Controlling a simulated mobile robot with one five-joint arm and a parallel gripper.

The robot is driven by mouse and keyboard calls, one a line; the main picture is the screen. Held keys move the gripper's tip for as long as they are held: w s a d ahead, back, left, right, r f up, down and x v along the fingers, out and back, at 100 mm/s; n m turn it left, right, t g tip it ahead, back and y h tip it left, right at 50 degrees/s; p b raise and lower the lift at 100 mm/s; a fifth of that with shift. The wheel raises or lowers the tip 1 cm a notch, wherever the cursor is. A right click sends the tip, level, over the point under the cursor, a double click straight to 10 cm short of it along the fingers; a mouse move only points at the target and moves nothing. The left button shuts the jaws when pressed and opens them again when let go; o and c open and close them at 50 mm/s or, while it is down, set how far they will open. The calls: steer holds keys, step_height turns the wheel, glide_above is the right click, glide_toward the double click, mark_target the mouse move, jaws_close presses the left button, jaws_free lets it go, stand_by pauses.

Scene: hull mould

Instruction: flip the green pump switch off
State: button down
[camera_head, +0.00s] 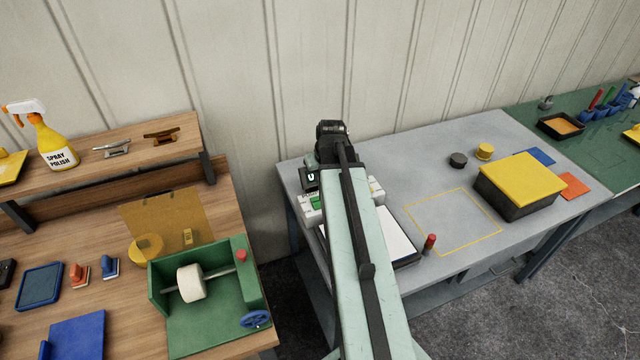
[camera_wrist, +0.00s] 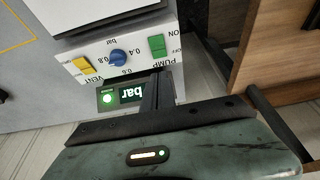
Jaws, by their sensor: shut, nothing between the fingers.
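The green pump switch (camera_wrist: 157,45) is on a white control panel (camera_wrist: 135,66), which appears upside down in the wrist view. ON and OFF are printed beside it and PUMP below it; I cannot tell which end is pressed. In the head view the green switch (camera_head: 316,202) shows just left of my arm. My gripper (camera_wrist: 158,73) is shut and empty. Its dark fingers reach past the display to the panel's edge, close to the switch; I cannot tell whether they touch anything. In the head view my arm hides the fingertips.
A blue knob (camera_wrist: 118,57) and yellow vent switch (camera_wrist: 82,66) sit beside the green switch. A display (camera_wrist: 131,93) and lit green lamp (camera_wrist: 107,98) are by the fingers. On the grey bench (camera_head: 395,165) stands a yellow-lidded box (camera_head: 520,180). A wooden bench (camera_head: 225,205) is left.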

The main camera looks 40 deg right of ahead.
mark_target(317, 202)
steer(key=b+x, duration=0.3)
steer(key=x, duration=0.1)
steer(key=b+x, duration=0.8)
steer(key=shift+s+f, duration=0.25)
steer(key=shift+f, duration=0.2)
steer(key=shift+r, duration=0.1)
steer(key=shift+w+a, duration=0.3)
steer(key=shift+a, duration=0.1)
steer(key=shift+s+d, duration=0.1)
steer(key=shift+d, duration=0.05)
steer(key=shift+s+d, duration=0.3)
steer(key=shift+d, duration=0.05)
steer(key=shift+s+a, duration=0.3)
steer(key=shift+s, duration=0.35)
